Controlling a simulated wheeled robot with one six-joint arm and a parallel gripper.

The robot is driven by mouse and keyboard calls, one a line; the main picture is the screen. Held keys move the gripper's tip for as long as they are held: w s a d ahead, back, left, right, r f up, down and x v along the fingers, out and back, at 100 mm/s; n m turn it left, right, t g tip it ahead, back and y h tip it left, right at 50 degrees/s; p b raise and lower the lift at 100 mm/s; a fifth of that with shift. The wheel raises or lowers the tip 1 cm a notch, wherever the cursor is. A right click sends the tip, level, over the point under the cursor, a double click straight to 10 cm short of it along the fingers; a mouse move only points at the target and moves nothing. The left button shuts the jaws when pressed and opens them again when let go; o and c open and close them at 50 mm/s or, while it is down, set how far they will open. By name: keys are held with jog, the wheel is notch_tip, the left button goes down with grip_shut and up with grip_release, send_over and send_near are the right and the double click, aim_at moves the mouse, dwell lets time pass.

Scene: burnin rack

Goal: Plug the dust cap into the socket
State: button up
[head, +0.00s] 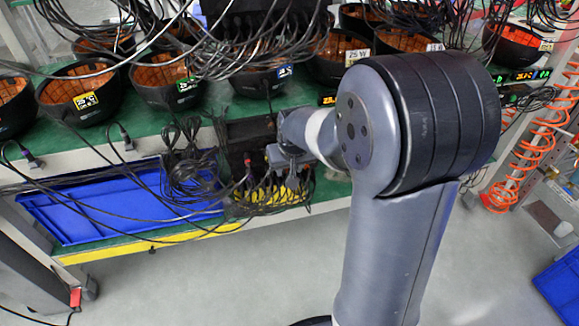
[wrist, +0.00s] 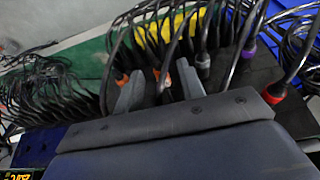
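My gripper (wrist: 158,84) shows two grey fingers standing apart in the wrist view. A dark cable plug with an orange ring (wrist: 157,75) shows between them, with no clear contact on either finger. In the head view my gripper (head: 280,156) is small and dark in front of a black panel (head: 237,140) under the bench top. Dark plugs crowd around it, one with a purple ring (wrist: 203,58) and one with a red ring (wrist: 276,93). I cannot pick out the dust cap or its socket among the plugs and cables.
A row of black bowls (head: 80,95) with orange insides stands on the green bench. Loose black cables (head: 190,165) hang beside the panel. A blue tray (head: 110,210) lies on the lower shelf. A plug board with yellow parts (head: 268,196) sits below the gripper. Grey floor is clear in front.

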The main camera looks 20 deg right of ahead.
jog(key=shift+r, duration=0.1)
jog(key=p+v, duration=0.2)
jog(key=v, duration=0.8)
jog(key=shift+r, duration=0.25)
jog(key=shift+s, duration=0.1)
jog(key=b+x, duration=0.2)
jog(key=x, duration=0.9)
jog(key=shift+f, duration=0.1)
jog(key=shift+s+r, duration=0.2)
jog(key=shift+s, duration=0.5)
